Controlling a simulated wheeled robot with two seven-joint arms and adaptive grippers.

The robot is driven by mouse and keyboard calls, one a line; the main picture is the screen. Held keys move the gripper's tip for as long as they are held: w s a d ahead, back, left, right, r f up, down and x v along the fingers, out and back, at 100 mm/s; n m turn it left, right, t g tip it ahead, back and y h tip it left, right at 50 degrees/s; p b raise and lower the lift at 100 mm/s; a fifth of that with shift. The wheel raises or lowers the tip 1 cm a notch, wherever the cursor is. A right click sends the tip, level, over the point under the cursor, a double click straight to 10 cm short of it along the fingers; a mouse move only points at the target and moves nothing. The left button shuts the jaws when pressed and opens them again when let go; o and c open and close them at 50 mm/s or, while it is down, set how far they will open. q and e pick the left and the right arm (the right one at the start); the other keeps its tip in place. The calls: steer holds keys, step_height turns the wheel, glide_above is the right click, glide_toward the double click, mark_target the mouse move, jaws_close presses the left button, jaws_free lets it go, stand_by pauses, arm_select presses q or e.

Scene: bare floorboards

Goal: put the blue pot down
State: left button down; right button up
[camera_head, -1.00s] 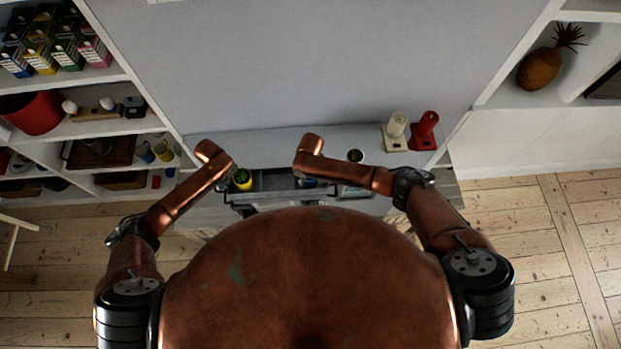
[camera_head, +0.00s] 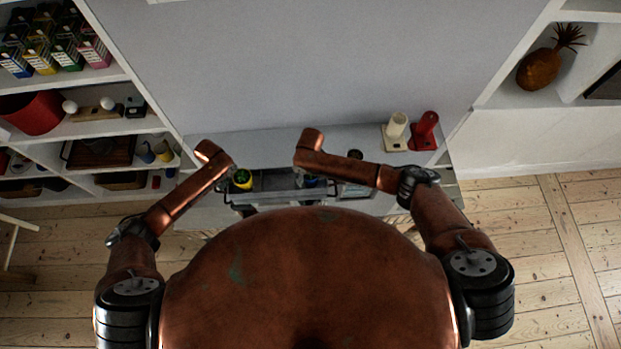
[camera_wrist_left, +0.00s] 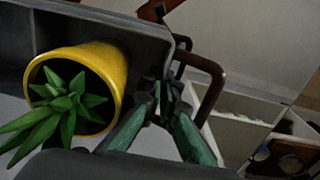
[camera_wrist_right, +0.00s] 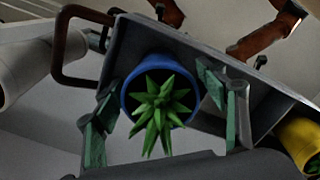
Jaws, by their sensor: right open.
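The blue pot (camera_wrist_right: 160,95) with a spiky green plant stands inside the grey tray (camera_wrist_right: 120,55), near its handle end, in the right wrist view. My right gripper (camera_wrist_right: 155,110) is open, its fingers on either side of the pot with gaps showing. The pot's base is hidden. In the head view the pot (camera_head: 311,182) is small and partly covered.
A yellow pot (camera_wrist_left: 108,68) with a plant stands in the tray's left end; the head view shows it too (camera_head: 243,179). A white holder (camera_head: 396,128) and a red one (camera_head: 426,128) stand at the back right of the counter. Shelves flank the wall.

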arm_select(q)
steer(key=shift+f, duration=0.1)
arm_select(e)
step_height(320, 180, up, 9)
steer(key=shift+r, duration=0.1)
arm_select(q)
steer(key=c, duration=2.1)
jaws_free()
step_height(320, 180, up, 12)
steer(key=shift+r, duration=0.1)
